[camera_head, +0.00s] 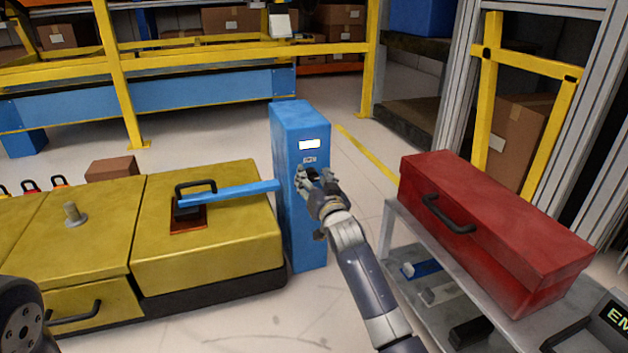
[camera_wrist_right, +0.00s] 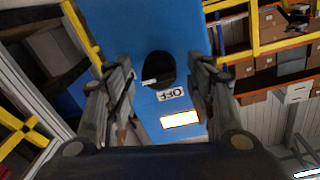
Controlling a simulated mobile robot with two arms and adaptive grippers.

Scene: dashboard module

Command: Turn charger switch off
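The blue charger (camera_head: 293,125) stands upright on the floor in the middle of the head view. Its front carries a lit white display, a small label and a black rotary switch (camera_head: 313,174). In the right wrist view the black switch (camera_wrist_right: 159,68) has a light pointer mark, and the label (camera_wrist_right: 171,94) beside it reads OFF, upside down. My right gripper (camera_head: 315,178) is at the charger's front, by the switch. In the right wrist view its open fingers (camera_wrist_right: 160,88) are on either side of the switch, with a gap to it. My left gripper is not in view.
A blue arm (camera_head: 240,191) reaches from the charger to the yellow vehicle (camera_head: 225,240) at left. A red toolbox (camera_head: 490,225) sits on a grey cart (camera_head: 400,225) at right. Yellow racks stand behind. Floor in front of the charger is clear.

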